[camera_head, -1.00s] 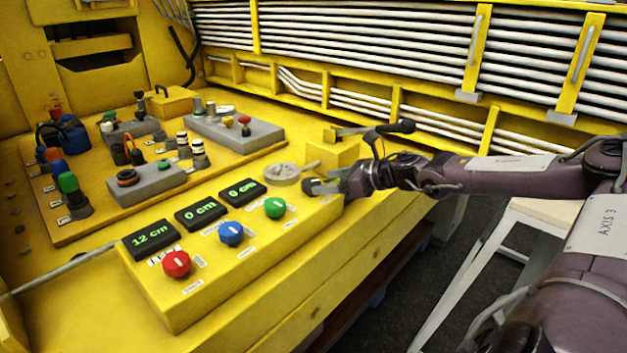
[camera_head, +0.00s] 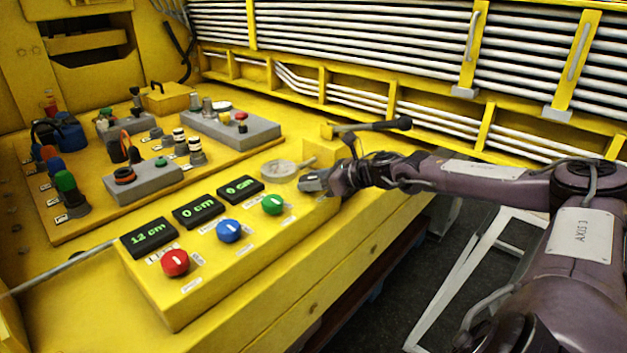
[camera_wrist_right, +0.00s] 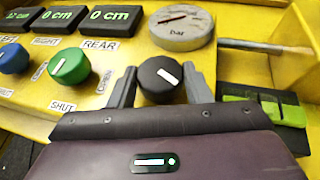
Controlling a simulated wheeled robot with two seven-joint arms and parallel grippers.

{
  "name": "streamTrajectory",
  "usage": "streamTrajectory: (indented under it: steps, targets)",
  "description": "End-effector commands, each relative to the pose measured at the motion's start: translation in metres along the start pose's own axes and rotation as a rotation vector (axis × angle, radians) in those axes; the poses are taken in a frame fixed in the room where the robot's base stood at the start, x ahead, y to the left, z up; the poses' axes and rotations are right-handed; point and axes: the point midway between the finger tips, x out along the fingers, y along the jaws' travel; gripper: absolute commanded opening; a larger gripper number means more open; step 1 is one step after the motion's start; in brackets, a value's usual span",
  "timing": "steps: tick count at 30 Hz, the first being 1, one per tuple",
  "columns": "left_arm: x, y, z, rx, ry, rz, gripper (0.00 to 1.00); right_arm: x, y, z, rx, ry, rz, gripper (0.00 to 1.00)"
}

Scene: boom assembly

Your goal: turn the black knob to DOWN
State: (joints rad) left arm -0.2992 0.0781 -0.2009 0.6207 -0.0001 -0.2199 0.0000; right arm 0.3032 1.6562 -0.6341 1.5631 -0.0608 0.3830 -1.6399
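The black knob (camera_wrist_right: 160,80) shows in the right wrist view, a round knob with a white pointer mark running diagonally from upper left to lower right. My right gripper (camera_wrist_right: 161,84) has one grey finger on each side of it. The fingers are apart, with a narrow gap visible at the left finger; contact at the right finger is hard to tell. In the head view my right gripper (camera_head: 312,181) is low at the far right end of the yellow control box (camera_head: 215,270) and hides the black knob. The knob's UP and DOWN labels are not readable. My left gripper is not in view.
A green knob (camera_wrist_right: 69,67) sits left of the gripper, and a round bar gauge (camera_wrist_right: 182,26) lies just beyond the black knob. A black-handled lever (camera_head: 375,126) stands behind the gripper. Blue (camera_head: 229,231) and red (camera_head: 175,263) knobs are farther left.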

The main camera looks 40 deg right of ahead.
Motion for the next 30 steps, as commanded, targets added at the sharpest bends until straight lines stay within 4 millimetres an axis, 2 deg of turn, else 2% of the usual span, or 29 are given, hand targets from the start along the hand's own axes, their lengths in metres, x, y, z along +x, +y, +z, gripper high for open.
streamTrajectory:
  steps: [3, 14, 30]
  targets:
    - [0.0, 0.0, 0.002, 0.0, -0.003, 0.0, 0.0, 0.0, 0.0, 0.0, 0.0, 0.0, 0.0, 0.22]
    - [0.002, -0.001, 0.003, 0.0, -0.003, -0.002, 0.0, 0.0, 0.002, 0.0, 0.028, 0.001, -0.072, 0.22]
    - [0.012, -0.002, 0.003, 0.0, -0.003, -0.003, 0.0, 0.003, 0.01, 0.001, 0.208, -0.003, -0.49, 0.22]
